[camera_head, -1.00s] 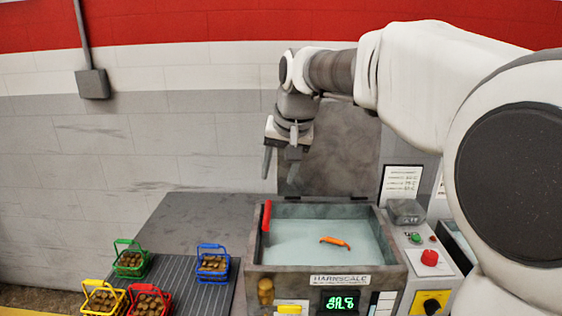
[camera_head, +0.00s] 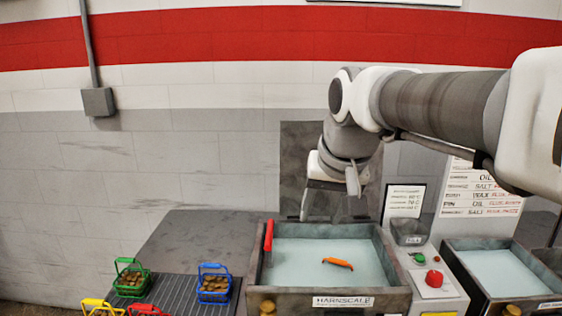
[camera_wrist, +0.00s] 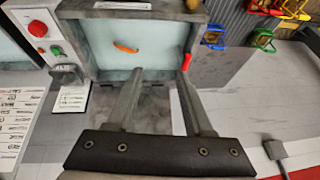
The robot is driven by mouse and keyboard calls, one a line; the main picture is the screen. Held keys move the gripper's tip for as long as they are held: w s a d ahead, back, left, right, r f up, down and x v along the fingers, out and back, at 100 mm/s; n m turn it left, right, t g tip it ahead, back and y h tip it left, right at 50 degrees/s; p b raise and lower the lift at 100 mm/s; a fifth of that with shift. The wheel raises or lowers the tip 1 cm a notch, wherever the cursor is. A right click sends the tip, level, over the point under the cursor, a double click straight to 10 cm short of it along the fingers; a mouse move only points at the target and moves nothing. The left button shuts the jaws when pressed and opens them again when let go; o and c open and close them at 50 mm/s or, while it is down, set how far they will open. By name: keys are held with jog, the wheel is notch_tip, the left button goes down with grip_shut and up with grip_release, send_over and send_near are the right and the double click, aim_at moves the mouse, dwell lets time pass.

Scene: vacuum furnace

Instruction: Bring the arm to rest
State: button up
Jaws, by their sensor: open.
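My gripper (camera_head: 328,203) is open and empty. It hangs above and behind the grey tank (camera_head: 398,298), in front of the dark raised panel at the tank's back. In the wrist view my gripper (camera_wrist: 160,73) shows two spread fingers pointing toward the tank, with nothing between them. An orange object (camera_head: 338,263) lies in the pale blue contents of the tank, apart from my gripper. It also shows in the wrist view (camera_wrist: 126,47). A red handle (camera_head: 268,236) stands at the tank's left edge.
Green (camera_head: 130,278) and blue (camera_head: 213,284) baskets of brown pieces stand on the ribbed mat at left. Yellow and red baskets are cut off below. A control panel with a red button (camera_head: 434,279) and a second tank (camera_head: 505,277) are at right.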

jog(key=s+d+f, duration=0.3)
jog(key=s+f, duration=0.1)
jog(key=s, duration=0.4)
jog(key=s+d+f+h, duration=0.1)
jog(key=s+d+f, duration=0.3)
jog(key=s, duration=0.4)
jog(key=shift+s+f+n+t, duration=0.3)
jog(key=shift+f, duration=0.5)
jog(key=shift+d, duration=0.1)
